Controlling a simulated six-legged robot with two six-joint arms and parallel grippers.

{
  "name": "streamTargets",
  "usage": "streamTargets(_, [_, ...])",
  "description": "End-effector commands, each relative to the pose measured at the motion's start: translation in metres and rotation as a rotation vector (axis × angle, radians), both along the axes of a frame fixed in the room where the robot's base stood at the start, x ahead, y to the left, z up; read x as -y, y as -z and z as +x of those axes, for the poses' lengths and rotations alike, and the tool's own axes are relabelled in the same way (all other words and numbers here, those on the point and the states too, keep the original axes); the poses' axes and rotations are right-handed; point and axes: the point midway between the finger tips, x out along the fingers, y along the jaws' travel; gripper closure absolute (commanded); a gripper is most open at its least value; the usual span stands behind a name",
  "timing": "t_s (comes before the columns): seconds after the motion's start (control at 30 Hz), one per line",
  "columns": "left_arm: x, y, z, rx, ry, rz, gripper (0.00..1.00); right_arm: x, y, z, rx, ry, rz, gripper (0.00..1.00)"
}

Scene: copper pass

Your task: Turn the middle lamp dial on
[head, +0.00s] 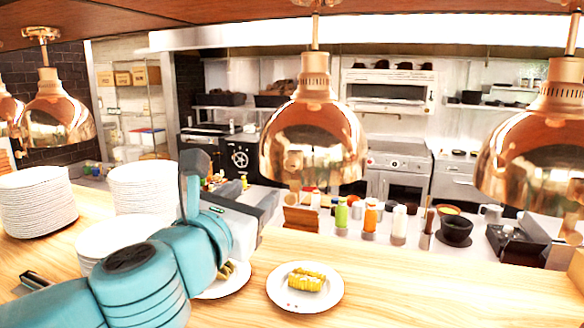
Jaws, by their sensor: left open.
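Several copper heat lamps hang over the wooden counter; one hangs at the centre (314,145), one at the left (57,115) and one at the right (538,140). I cannot make out a lamp dial in the head view. The central lamp's inside is hidden by its shade, so I cannot tell whether it is lit. My left gripper (235,190) is open and looks empty. It is above the counter, left of the central lamp and lower than most of its shade. My right gripper is not in view.
A plate with yellow food (280,297) sits on the counter (400,295). Another plate is partly behind my left arm. White plate stacks stand at the left (38,205) and behind the arm (140,188). Bottles (370,218) line the far side.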

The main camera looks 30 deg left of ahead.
Motion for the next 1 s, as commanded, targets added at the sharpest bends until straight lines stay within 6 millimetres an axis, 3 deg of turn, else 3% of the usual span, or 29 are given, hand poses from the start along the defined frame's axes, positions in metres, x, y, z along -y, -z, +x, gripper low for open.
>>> streamTargets(0.6, [-0.037, 0.002, 0.127, -0.006, -0.001, -0.003, 0.46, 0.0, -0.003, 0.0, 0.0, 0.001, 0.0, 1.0])
streamTargets(0.8, [-0.042, 0.001, 0.146, -0.005, 0.001, -0.003, 0.46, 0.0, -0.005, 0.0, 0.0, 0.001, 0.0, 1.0])
streamTargets(1.0, [-0.043, 0.002, 0.15, -0.003, 0.002, -0.004, 0.46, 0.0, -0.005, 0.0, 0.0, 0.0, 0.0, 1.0])
